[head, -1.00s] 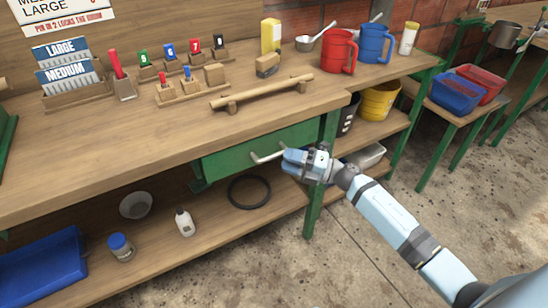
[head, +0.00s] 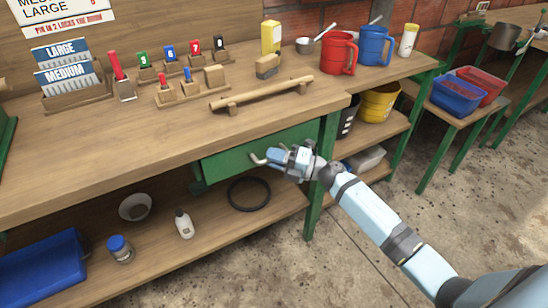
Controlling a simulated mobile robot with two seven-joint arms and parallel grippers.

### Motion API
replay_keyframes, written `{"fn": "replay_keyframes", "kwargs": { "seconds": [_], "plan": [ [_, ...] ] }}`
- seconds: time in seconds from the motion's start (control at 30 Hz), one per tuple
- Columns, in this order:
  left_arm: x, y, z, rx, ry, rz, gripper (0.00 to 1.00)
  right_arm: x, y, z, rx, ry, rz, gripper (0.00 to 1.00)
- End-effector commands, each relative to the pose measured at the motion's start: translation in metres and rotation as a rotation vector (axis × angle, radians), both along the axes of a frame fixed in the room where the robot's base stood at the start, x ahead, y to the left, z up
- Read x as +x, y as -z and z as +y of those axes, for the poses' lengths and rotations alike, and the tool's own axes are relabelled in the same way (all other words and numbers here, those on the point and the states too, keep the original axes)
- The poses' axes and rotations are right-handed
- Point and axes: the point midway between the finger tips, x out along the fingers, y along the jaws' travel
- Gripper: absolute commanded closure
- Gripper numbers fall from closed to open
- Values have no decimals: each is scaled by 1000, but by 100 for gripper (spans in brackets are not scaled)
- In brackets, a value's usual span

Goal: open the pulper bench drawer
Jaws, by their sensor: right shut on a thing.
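The green drawer (head: 232,162) sits under the wooden bench top (head: 180,130), at its right end by the green leg. It looks shut, its front in line under the bench edge. Its pale bar handle (head: 257,159) sticks out from the front. My right gripper (head: 272,157) is at the handle and shut on it, covering the handle's right part. The fingertips are small and partly hidden by the gripper body. My left gripper is not in view.
The lower shelf (head: 225,222) holds a black ring (head: 249,194), a white bottle (head: 184,223) and a blue-lidded jar (head: 120,248). The green bench leg (head: 318,195) stands close behind my right wrist. The concrete floor in front is free.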

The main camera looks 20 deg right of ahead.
Motion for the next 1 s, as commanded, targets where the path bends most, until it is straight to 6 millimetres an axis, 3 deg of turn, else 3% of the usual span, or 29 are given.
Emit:
{"fn": "replay_keyframes", "kwargs": {
  "seconds": [0.27, 0.33, 0.4, 0.8, 1.0],
  "plan": [
    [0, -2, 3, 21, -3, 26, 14, -20, -1, -2, 0, -1, 3, 100],
    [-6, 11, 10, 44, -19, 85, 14, -34, -2, -3, -1, -1, 4, 100],
    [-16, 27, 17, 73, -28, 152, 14, -52, -2, -4, -1, -2, 7, 100],
    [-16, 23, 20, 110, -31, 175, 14, -171, -1, -14, 0, 0, 6, 100],
    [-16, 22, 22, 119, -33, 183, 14, -214, -1, -17, 0, 0, 4, 100]
  ]
}}
